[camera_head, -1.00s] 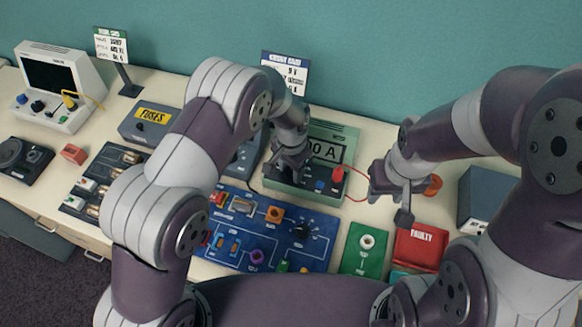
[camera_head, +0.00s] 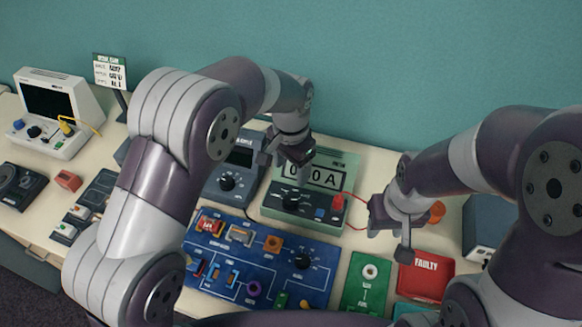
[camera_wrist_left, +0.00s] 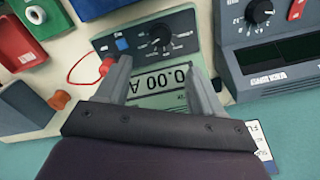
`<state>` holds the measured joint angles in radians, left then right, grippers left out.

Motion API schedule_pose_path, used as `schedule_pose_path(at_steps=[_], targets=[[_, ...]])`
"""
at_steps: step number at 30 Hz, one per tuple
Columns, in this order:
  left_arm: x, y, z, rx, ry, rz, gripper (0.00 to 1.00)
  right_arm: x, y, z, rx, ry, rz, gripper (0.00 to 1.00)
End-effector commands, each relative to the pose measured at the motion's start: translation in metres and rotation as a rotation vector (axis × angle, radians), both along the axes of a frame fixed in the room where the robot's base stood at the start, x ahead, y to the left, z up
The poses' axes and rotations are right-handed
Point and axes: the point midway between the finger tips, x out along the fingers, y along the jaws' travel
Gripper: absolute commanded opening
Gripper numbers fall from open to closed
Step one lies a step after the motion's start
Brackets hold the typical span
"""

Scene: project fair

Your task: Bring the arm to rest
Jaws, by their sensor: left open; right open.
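My left gripper (camera_head: 289,158) is raised over the back of the bench, in front of the green meter (camera_head: 272,205). It hides part of the meter's display, which ends in "0 A". In the left wrist view my left gripper (camera_wrist_left: 160,82) is open and empty, with the meter (camera_wrist_left: 180,32) beyond its fingers and the display upside down. My right gripper (camera_head: 392,222) is open above the bench, right of the meter and behind the red FAULTY tray (camera_head: 425,272). I see nothing between its fingers.
The blue circuit board (camera_head: 275,275) lies in front of the meter. A grey-blue power supply (camera_head: 232,178) stands left of it. A green module (camera_head: 366,285) lies beside the FAULTY tray. A red lead (camera_head: 352,226) runs from the meter. An oscilloscope (camera_head: 58,110) stands far left.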

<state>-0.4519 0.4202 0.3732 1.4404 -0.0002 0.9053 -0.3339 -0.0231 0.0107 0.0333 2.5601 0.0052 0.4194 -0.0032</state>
Motion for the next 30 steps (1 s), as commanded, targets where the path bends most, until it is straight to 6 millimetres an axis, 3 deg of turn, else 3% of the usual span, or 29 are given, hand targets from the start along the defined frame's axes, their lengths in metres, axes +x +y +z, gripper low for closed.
schedule_pose_path(at_steps=[6,18,20,23,30], targets=[[0.000,0.000,0.009,0.001,0.001,0.000,0.67,0.000,0.000,-0.001,0.000,0.000,0.000,0.43],[0.001,-0.001,0.008,-0.003,-0.006,0.014,0.67,0.000,0.000,-0.001,0.000,0.000,0.000,0.43],[0.001,-0.001,0.000,-0.014,-0.026,0.062,0.67,0.000,0.000,-0.001,0.000,0.000,0.000,0.43],[-0.025,0.019,-0.014,-0.015,-0.023,0.164,0.67,0.000,0.000,-0.001,0.000,0.000,0.000,0.43],[-0.119,0.134,-0.007,-0.039,-0.067,0.574,0.67,0.000,0.000,-0.001,0.000,0.000,0.000,0.43]])
